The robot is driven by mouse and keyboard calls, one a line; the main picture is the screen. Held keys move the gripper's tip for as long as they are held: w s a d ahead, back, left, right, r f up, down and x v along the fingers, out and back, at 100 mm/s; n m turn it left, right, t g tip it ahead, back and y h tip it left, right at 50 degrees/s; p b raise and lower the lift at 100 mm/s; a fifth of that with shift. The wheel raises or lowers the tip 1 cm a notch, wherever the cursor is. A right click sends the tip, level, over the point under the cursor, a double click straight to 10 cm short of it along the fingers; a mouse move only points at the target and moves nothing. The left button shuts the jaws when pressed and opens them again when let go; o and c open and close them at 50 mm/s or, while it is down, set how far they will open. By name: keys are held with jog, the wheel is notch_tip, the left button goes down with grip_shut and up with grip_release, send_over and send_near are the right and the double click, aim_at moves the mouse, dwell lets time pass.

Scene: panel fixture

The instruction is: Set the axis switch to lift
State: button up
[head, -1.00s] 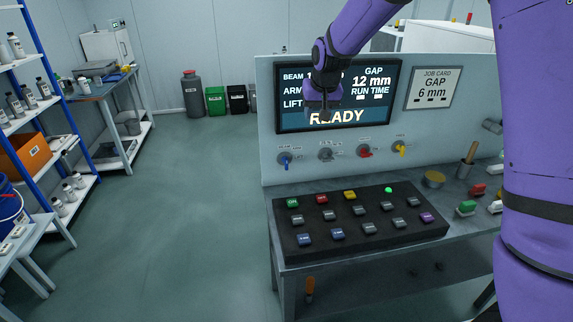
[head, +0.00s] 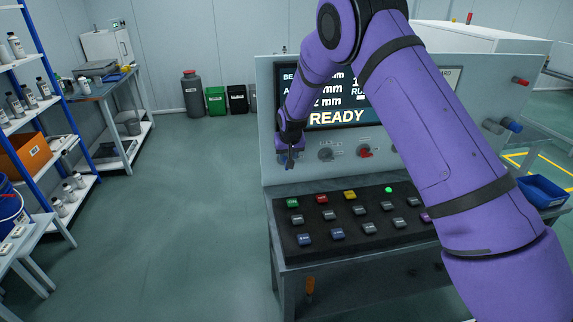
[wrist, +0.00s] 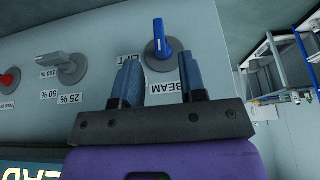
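The axis switch is a blue knob (wrist: 160,40) on a grey round base in the wrist view, which shows the panel upside down. Its handle stands nearly upright, with a pale mark near its lower end. An upside-down LIFT label (wrist: 130,57) is left of it and a BEAM label (wrist: 189,116) is below right, partly covered by a finger. My gripper (wrist: 160,76) is open and empty, its two blue fingers apart just below the knob in that view. In the head view my gripper (head: 289,161) is at the panel's left side and hides the knob.
A grey knob (wrist: 70,66) with percent labels and a red knob (head: 365,152) are beside the switch. The screen (head: 340,118) reads READY. A black button console (head: 350,255) lies below the panel. Floor to the left is clear.

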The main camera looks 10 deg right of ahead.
aim_at(287, 170)
jog(key=shift+x, duration=3.15)
grip_shut()
